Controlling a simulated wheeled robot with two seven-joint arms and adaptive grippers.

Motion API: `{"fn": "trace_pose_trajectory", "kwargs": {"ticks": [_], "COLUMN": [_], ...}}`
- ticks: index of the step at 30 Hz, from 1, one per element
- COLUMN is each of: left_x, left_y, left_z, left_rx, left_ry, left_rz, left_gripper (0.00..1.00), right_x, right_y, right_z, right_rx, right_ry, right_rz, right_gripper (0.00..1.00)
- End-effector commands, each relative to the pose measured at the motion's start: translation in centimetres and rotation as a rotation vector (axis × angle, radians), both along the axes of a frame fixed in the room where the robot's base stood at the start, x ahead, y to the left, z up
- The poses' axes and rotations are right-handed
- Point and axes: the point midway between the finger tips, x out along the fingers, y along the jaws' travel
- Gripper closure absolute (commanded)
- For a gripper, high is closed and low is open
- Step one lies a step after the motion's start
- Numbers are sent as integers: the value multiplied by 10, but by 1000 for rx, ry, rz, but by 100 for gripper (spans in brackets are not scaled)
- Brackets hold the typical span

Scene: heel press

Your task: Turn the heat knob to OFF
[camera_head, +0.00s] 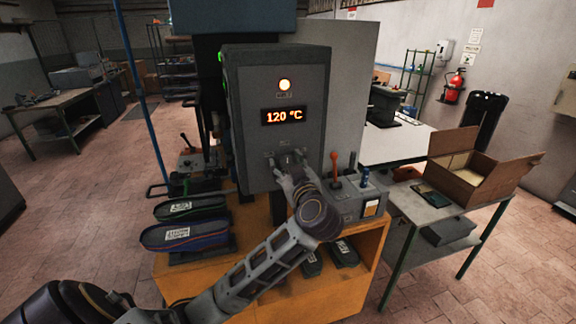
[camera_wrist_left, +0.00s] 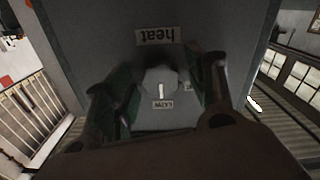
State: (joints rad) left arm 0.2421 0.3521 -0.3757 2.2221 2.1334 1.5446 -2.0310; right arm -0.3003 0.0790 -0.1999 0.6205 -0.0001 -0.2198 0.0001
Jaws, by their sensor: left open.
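The heat knob (camera_wrist_left: 160,82) is a pale grey dial with a white pointer mark on the control box's front face. In the left wrist view the upside-down "heat" label (camera_wrist_left: 155,36) is above it and a small label (camera_wrist_left: 163,104) is just below, in line with the mark. I cannot read that small label surely. My left gripper (camera_wrist_left: 160,90) is open, with one finger on each side of the knob; I cannot tell if they touch it. In the head view the left gripper (camera_head: 290,165) hides most of the knob.
The grey control box (camera_head: 245,150) has a lit lamp (camera_head: 285,85) and a display (camera_head: 284,117) reading 120 °C. An orange-red lever (camera_head: 335,165) and a blue-topped one (camera_head: 365,175) stand close to the right. Shoe-like pieces (camera_head: 185,235) lie to the left.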

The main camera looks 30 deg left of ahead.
Motion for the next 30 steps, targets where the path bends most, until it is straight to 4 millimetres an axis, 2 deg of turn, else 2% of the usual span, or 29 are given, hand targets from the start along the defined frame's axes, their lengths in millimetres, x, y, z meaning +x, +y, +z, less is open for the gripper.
{"fn": "trace_pose_trajectory", "kwargs": {"ticks": [1,9,12,23,30], "left_x": [0,0,0,0,0], "left_y": [0,0,0,-1,-1], "left_z": [0,0,0,0,0], "left_rx": [0,0,0,-28,-95], "left_ry": [0,0,0,-28,-103], "left_rz": [0,0,0,-1,1], "left_gripper": [46,80,90,90,90], "right_x": [0,0,0,0,0], "right_y": [0,0,0,-1,-1], "right_z": [0,0,0,4,15], "right_rx": [0,0,0,-1,-1], "right_ry": [0,0,0,1,1], "right_rz": [0,0,0,1,1], "right_gripper": [60,60,60,60,60]}}
